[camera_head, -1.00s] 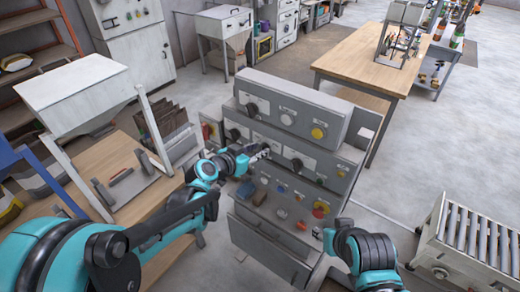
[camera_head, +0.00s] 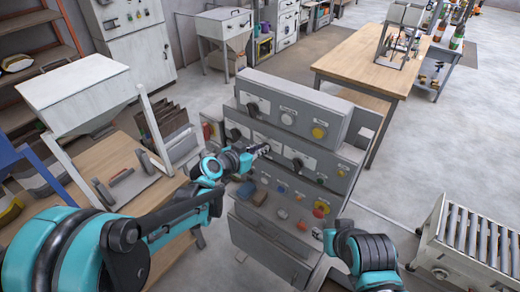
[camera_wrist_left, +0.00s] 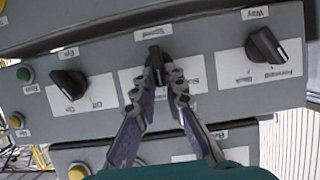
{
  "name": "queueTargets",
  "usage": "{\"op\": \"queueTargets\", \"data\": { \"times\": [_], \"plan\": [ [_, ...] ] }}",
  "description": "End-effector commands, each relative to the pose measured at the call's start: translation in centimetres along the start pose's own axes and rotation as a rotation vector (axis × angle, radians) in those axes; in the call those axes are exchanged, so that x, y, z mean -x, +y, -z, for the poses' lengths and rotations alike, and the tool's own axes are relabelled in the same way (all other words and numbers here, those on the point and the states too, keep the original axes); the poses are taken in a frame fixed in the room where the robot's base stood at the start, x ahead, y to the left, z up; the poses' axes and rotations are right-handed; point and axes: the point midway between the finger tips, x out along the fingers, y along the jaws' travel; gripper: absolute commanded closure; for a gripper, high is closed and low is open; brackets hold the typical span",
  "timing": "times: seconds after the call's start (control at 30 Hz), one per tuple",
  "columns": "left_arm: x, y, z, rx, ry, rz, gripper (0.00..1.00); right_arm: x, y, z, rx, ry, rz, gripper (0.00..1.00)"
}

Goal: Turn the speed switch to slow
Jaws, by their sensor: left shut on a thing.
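The speed switch (camera_wrist_left: 155,56) is a black knob on a white plate, under an upside-down "Speed" label in the left wrist view. The plate's right-hand word looks like "Slow"; the left-hand word is partly covered. My left gripper (camera_wrist_left: 164,75) is closed around this knob, one finger on each side. The knob points roughly straight up and down in that view; its exact setting is hard to tell. In the head view my left gripper (camera_head: 262,150) is at the middle row of the grey control panel (camera_head: 285,204) and covers the knob there.
Beside it are an on/off knob (camera_wrist_left: 70,83) and a forward/back knob (camera_wrist_left: 265,45). A red emergency-type button (camera_head: 321,208) is lower on the panel. My right arm's links show at lower right. A roller conveyor (camera_head: 470,240) stands farther right, with clear floor behind.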

Motion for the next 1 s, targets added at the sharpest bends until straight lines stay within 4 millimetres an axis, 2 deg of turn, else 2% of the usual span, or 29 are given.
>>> {"op": "queueTargets", "data": {
  "times": [0.27, 1.0],
  "plan": [
    [-0.1, -0.3, -0.1, 0.107, 0.000, -0.045, 1.00, -0.5, 0.0, -0.4, 0.000, 0.000, 0.000, 0.60],
    [-0.4, -1.2, -0.6, 0.666, -0.001, -0.279, 1.00, -3.3, 0.0, -2.4, 0.000, 0.000, 0.000, 0.60]
  ]
}}
